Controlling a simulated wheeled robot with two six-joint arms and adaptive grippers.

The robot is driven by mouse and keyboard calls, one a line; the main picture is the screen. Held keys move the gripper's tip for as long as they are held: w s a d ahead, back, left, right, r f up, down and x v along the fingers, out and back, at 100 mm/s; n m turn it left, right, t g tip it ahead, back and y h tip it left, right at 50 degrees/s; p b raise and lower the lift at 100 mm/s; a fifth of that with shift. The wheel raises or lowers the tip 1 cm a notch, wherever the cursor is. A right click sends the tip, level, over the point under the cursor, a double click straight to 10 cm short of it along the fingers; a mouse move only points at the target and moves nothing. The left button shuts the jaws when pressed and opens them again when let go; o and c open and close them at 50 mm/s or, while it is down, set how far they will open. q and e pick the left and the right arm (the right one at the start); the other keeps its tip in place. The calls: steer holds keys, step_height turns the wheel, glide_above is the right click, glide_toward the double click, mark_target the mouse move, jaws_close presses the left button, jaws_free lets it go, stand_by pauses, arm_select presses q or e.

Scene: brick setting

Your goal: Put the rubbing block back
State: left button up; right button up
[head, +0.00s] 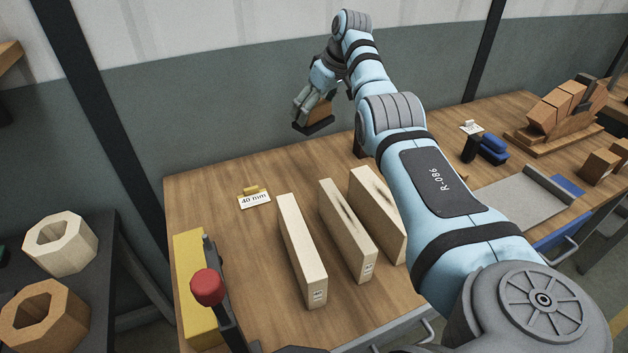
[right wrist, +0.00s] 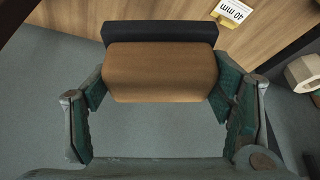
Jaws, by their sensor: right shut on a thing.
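The rubbing block, a brown block with a dark flat base, shows in the head view (head: 320,113) above the back edge of the bench. My right gripper (head: 312,107) is shut on it and holds it in the air, a little tilted. In the right wrist view, the block (right wrist: 160,72) sits between the two green-padded fingers of the gripper (right wrist: 160,92), with its dark base (right wrist: 160,33) facing the top of the picture. The bench shows behind it there. My left gripper is not in view.
On the wooden bench (head: 225,215) stand three pale boards, the nearest one (head: 302,250) left of my arm. A red-knobbed tool (head: 207,287) and yellow block (head: 190,255) are front left. A brick arch (head: 565,105) stands far right.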

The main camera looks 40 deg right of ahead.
step_height(320, 180, down, 19)
steer(key=b, duration=0.4)
steer(key=shift+a+r, duration=0.1)
steer(key=shift+w+f, duration=0.1)
steer(key=shift+f, duration=0.3)
steer(key=o, duration=1.3)
steer(key=shift+r, duration=0.1)
